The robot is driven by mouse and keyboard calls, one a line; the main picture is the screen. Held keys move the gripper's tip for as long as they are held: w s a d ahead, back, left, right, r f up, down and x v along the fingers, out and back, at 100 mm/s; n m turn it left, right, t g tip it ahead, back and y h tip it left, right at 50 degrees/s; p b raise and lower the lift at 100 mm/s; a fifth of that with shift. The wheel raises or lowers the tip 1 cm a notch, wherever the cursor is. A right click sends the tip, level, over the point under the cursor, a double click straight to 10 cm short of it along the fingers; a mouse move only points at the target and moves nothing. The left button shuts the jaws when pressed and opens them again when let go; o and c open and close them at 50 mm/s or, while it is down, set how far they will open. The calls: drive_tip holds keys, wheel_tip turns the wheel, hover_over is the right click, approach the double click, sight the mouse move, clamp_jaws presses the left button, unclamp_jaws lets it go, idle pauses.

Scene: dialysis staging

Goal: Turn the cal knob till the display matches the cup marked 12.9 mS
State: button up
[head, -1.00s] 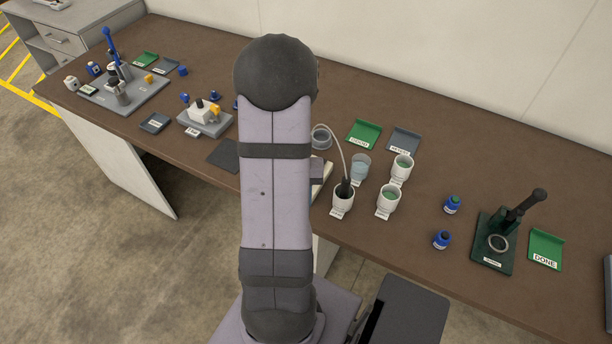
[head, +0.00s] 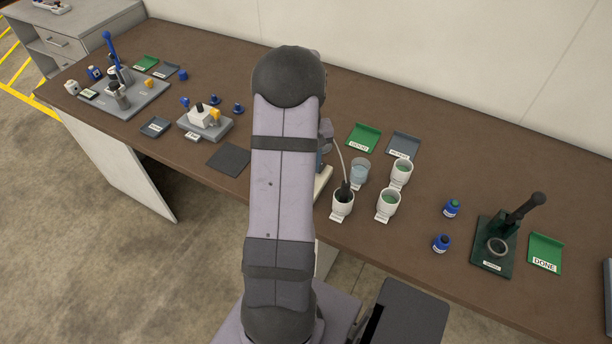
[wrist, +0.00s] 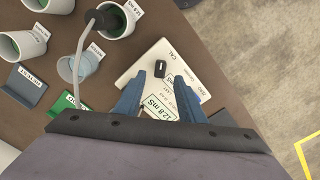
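The white meter (wrist: 135,78) lies under my gripper in the wrist view, with a strip of its edge (head: 324,184) showing beside my arm in the head view. The black cal knob (wrist: 160,68) stands near the CAL print. The meter's display (wrist: 158,107) seems to read 12.8 mS and is partly covered by my fingers. My gripper (wrist: 160,80) is open, its two blue fingers apart and the knob just beyond and between their tips. A white cup (head: 342,206) holds the dark probe (head: 346,190); its tag (wrist: 133,8) is too small to read surely.
The probe cable (wrist: 82,50) arches close to the left finger. Green (head: 363,137) and grey (head: 404,144) trays lie behind.

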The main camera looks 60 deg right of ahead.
drive_tip(key=shift+f+p, duration=0.8)
drive_tip(key=shift+f, duration=2)
clamp_jaws()
